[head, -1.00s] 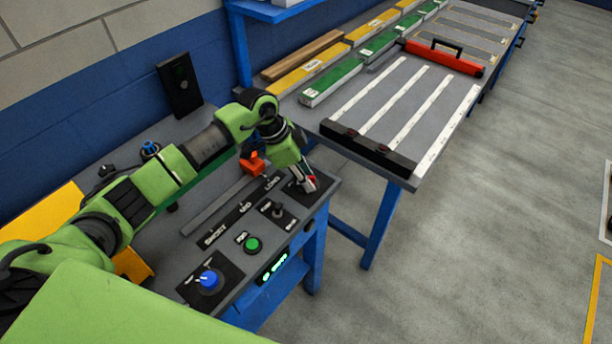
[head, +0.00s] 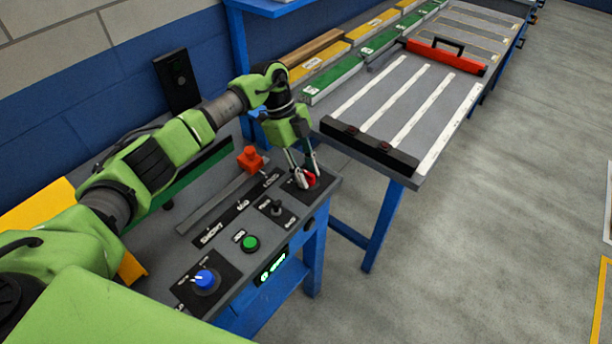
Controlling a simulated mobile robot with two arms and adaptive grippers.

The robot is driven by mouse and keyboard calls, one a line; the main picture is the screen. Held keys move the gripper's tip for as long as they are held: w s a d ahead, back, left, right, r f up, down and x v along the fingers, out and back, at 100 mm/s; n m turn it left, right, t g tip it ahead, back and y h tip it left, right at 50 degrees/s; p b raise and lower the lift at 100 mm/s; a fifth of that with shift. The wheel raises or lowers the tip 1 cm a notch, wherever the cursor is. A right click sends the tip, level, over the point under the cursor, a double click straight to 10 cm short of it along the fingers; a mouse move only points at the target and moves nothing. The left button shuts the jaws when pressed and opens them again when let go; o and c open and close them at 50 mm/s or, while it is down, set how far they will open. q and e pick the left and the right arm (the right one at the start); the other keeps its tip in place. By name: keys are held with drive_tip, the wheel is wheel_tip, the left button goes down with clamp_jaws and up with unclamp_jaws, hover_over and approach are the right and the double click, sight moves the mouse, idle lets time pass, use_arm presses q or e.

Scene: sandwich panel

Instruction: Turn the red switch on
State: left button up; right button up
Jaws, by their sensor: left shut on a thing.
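The red switch (head: 310,179) sits on a black plate at the far right corner of the grey control panel (head: 222,252). My left gripper (head: 304,178) reaches down over it from above, its two fingers on either side of the red switch. It is shut on the switch. The fingers partly cover the switch, so I cannot read its on or off position. My right gripper is not in view.
The panel also carries a blue knob (head: 205,279), a green button (head: 250,243), a small black toggle (head: 276,208) and an orange-red slider block (head: 250,159). Open floor lies to the right.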

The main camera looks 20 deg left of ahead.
use_arm(q)
drive_tip(key=m+g+b, duration=0.1)
drive_tip(key=m+b, duration=0.1)
drive_tip(key=m, duration=0.1)
drive_tip(key=shift+w+d+m+y+b, duration=0.1)
drive_tip(key=shift+w+m+y+b, duration=0.05)
drive_tip(key=shift+m+y+b, duration=0.2)
drive_tip(key=shift+m+g+y+b, duration=0.3)
drive_tip(key=shift+m+b, duration=0.15)
drive_tip(key=shift+m, duration=0.4)
drive_tip(key=o, duration=1.1)
drive_tip(key=v, duration=1.2)
drive_tip(key=shift+w, duration=0.1)
